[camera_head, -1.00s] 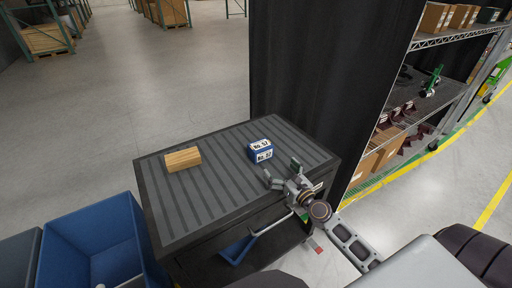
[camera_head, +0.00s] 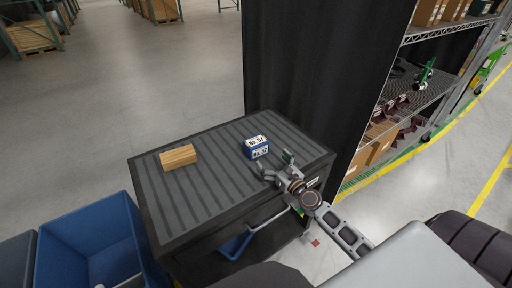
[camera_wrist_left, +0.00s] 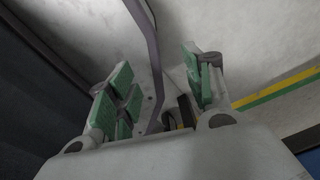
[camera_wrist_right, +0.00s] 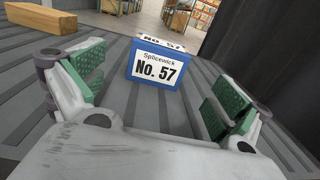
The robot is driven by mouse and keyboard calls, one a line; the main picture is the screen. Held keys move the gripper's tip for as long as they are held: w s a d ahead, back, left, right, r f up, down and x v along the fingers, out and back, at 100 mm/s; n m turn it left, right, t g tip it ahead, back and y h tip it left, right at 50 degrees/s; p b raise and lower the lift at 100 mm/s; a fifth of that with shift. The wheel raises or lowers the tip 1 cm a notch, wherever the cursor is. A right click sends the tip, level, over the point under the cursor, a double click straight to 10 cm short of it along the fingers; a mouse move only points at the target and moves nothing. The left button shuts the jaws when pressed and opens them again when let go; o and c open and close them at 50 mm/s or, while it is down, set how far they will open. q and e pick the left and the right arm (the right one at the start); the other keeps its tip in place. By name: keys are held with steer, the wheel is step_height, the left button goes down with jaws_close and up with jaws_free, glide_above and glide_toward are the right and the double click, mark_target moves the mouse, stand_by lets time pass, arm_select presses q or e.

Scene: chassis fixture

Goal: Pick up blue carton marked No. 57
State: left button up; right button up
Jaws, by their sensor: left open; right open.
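The blue carton marked No. 57 (camera_head: 256,147) stands upright on the ribbed top of the dark cart (camera_head: 205,195). In the right wrist view the carton (camera_wrist_right: 158,66) shows its white label facing me, between and beyond the fingers. My right gripper (camera_head: 273,166) is open and empty at the cart's near right part, just in front of the carton and apart from it. Its green finger pads show in the right wrist view (camera_wrist_right: 155,88). My left gripper (camera_wrist_left: 160,90) is open and empty in the left wrist view, over the floor; it does not show in the head view.
A wooden block (camera_head: 178,157) lies on the cart left of the carton, also in the right wrist view (camera_wrist_right: 41,17). A blue bin (camera_head: 95,245) stands left of the cart. A black curtain (camera_head: 315,80) and shelving (camera_head: 425,95) rise behind and right.

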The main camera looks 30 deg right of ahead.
mark_target(256, 144)
steer(key=shift+w, duration=0.95)
steer(key=shift+w+a+p, duration=0.15)
steer(key=shift+w+p, duration=0.2)
steer(key=shift+w, duration=0.2)
steer(key=shift+w+a+p, duration=0.15)
steer(key=shift+w+p, duration=0.2)
steer(key=shift+w, duration=1.5)
arm_select(q)
steer(key=shift+s+d+r, duration=0.3)
steer(key=shift+d+r, duration=0.35)
steer(key=shift+r, duration=0.1)
arm_select(e)
steer(key=shift+w+f, duration=0.1)
steer(key=shift+w, duration=0.1)
steer(key=shift+w+f, duration=0.15)
steer(key=shift+w, duration=1.25)
arm_select(q)
steer(key=shift+w, duration=0.1)
arm_select(e)
steer(key=shift+w+a, duration=0.15)
steer(key=shift+w, duration=0.9)
arm_select(q)
steer(key=shift+d, duration=0.1)
arm_select(e)
steer(key=c, duration=1.1)
